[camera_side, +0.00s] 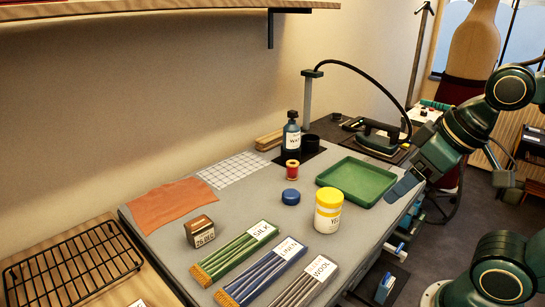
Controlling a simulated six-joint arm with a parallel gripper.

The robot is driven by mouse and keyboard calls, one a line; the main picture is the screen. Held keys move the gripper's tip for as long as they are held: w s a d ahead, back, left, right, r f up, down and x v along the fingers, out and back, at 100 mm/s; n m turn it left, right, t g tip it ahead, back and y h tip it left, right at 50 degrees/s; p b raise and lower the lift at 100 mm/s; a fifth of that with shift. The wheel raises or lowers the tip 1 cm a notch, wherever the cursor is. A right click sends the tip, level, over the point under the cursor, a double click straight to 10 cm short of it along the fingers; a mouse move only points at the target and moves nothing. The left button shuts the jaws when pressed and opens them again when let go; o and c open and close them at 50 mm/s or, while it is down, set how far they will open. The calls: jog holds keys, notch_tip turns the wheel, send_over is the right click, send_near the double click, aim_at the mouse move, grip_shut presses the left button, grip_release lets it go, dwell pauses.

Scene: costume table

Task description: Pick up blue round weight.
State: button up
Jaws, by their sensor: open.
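The blue round weight (290,196) is a small squat disc lying on the grey table (180,247) near its middle. It stands apart, just left of the yellow jar and below the red spool. My gripper (402,187) is at the right, over the right corner of the green tray, well to the right of the weight. Its jaws are open and I see nothing between them. The fingertips are small in this view.
A red spool (292,169), a dark bottle (291,135) and a green tray (334,174) are behind. Labelled bundles (238,252) lie in front.

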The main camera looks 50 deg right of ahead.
jog(key=w+d+r+m+g, duration=0.1)
jog(key=w+d+m, duration=0.1)
jog(key=w+m, duration=0.5)
jog(key=w+d+r+m+g, duration=0.1)
jog(key=w+m+g, duration=0.15)
jog(key=w, duration=0.85)
jog(key=w+d+f+m+g, duration=0.1)
jog(key=w+d+f+m, duration=0.3)
jog(key=w+f+m, duration=0.1)
jog(key=w+d+f+m+g+y, duration=0.1)
jog(key=w+d+f+m, duration=0.3)
jog(key=w, duration=0.5)
notch_tip(320, 180, down, 3)
jog(key=shift+r+m, duration=0.1)
jog(key=shift+m, duration=0.75)
jog(key=shift+d, duration=0.1)
send_over(292, 192)
jog(key=shift+d+f, duration=0.15)
jog(key=shift+f, duration=2)
jog(key=shift+d+f, duration=0.15)
jog(key=shift+f, duration=1.95)
